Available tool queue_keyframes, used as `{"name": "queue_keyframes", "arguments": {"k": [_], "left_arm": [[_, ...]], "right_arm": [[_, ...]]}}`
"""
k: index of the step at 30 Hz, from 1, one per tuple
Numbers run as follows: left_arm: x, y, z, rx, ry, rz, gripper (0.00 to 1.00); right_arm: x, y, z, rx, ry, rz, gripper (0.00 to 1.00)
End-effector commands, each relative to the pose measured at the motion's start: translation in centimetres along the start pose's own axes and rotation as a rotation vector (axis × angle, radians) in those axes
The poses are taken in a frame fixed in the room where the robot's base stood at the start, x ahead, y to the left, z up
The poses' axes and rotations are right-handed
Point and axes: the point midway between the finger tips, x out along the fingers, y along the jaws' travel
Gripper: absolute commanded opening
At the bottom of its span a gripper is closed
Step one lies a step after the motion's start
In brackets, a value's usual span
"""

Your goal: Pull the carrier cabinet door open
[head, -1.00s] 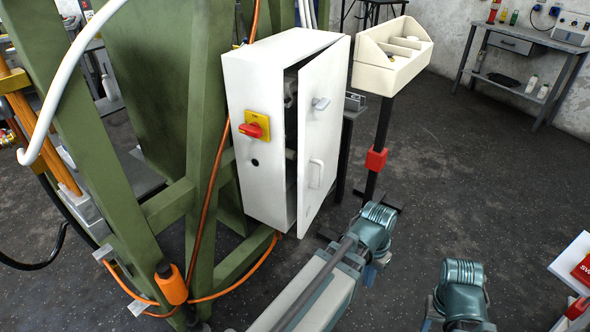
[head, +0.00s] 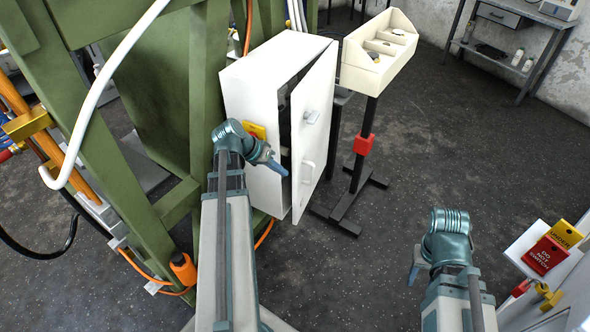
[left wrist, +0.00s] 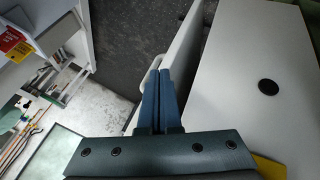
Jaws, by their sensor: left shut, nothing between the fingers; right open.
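The white carrier cabinet (head: 250,90) stands against the green frame. Its door (head: 318,100) is ajar, with a dark gap along the edge nearest me. A white door handle (head: 307,178) is on the door's outer face. My left gripper (head: 280,168) is shut and empty, in front of the gap near the door's free edge. In the left wrist view the shut fingers (left wrist: 161,82) overlap the door edge (left wrist: 183,45), close to the handle (left wrist: 148,78); contact cannot be told. My right gripper (head: 413,272) is open, well away at the lower right.
A cream bin on a black stand (head: 367,140) with a red clamp stands just right of the door. The green frame (head: 205,90) with orange cables is at the left. A panel with a red tag (head: 545,255) is at the right.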

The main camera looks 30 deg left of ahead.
Motion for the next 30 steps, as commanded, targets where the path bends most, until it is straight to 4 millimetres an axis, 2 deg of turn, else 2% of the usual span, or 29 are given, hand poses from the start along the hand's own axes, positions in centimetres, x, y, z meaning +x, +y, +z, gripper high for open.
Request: {"name": "queue_keyframes", "arguments": {"k": [1, 4, 11, 24, 30], "left_arm": [[-0.7, -0.3, -0.3, -0.006, 0.011, 0.000, 0.00], [-1.1, -0.7, -0.3, -0.009, 0.022, 0.000, 0.00], [-0.3, -0.8, -0.2, -0.008, 0.023, 0.001, 0.00], [6.4, -1.0, -0.3, -0.007, 0.022, 0.000, 0.00], [8.4, -1.0, -0.6, -0.007, 0.025, -0.004, 0.00]], "right_arm": [[-0.5, 0.0, 0.0, 0.000, 0.000, 0.000, 0.50], [-0.5, 0.0, 0.0, 0.000, 0.000, 0.000, 0.50], [0.2, 0.0, 0.0, 0.000, 0.000, 0.000, 0.50], [5.6, -0.6, -0.3, -0.001, 0.000, 0.000, 0.50], [7.1, -0.7, -0.4, -0.001, 0.000, 0.000, 0.50]]}}
